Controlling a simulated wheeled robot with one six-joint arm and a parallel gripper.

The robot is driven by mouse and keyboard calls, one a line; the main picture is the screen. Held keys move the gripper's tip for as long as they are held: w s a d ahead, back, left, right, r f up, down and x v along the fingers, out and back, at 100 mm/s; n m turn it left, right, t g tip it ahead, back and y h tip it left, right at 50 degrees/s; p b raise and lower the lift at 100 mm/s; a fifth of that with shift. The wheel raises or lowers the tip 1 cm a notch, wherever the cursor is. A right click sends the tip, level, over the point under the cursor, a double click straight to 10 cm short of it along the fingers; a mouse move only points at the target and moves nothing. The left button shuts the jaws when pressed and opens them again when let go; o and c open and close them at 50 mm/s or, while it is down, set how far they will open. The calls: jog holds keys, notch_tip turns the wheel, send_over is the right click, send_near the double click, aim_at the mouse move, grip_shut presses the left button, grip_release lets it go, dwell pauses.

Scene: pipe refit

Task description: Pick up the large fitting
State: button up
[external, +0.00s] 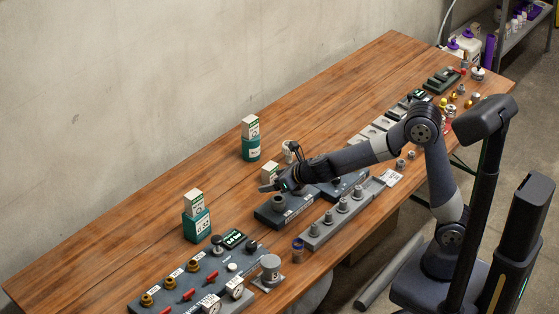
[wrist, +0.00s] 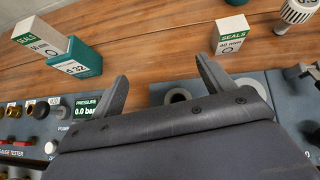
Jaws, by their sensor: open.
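My gripper (external: 270,184) is open and empty above the wooden bench. In the wrist view its two fingers (wrist: 162,72) stand wide apart, with bare wood and a grey-blue block between them. A round grey fitting (external: 278,202) stands in the dark block (external: 287,216) just below and in front of my gripper. A wider grey cylinder (external: 270,264) stands on a small plate near the front edge. I cannot tell for sure which is the large fitting.
A SEALS box (wrist: 232,35) stands just beyond the right finger. Green-based seals boxes (external: 196,220) (external: 251,142) stand farther back. A gauge panel (external: 190,278) lies at the left. A grey rail with several fittings (external: 343,206) runs along the front. The bench's back strip is mostly clear.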

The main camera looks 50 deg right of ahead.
jog(key=shift+n+t+y, duration=0.3)
jog(key=shift+y, duration=0.2)
jog(key=s+d+f+b, duration=0.1)
jog(key=d+b, duration=0.1)
jog(key=s+d+f+b, duration=0.1)
jog(key=s+d+b, duration=0.1)
jog(key=d, duration=0.1)
jog(key=s+d+f+b, duration=0.1)
jog(key=s+d+b, duration=0.1)
jog(key=d, duration=0.1)
jog(key=shift+s+d+f, duration=0.2)
jog(key=shift+d, duration=0.05)
jog(key=s+d+f+t+b, duration=0.1)
jog(key=s+d+t+b, duration=0.1)
jog(key=s+d+b, duration=0.35)
jog(key=shift+n+y, duration=0.4)
jog(key=x, duration=0.2)
jog(key=a+b+x, duration=0.1)
jog(key=x, duration=0.1)
jog(key=shift+w+f, duration=0.15)
jog(key=shift+f, duration=0.05)
jog(key=shift+d+b+x, duration=0.1)
jog(key=shift+b+x, duration=0.25)
jog(key=shift+x, duration=1.25)
jog(key=shift+d+b+x, duration=0.15)
jog(key=shift+b+x, duration=0.15)
jog(key=shift+x, duration=1.25)
jog(key=shift+w+r, duration=0.15)
jog(key=shift+r, duration=0.05)
jog(key=shift+c, duration=0.6)
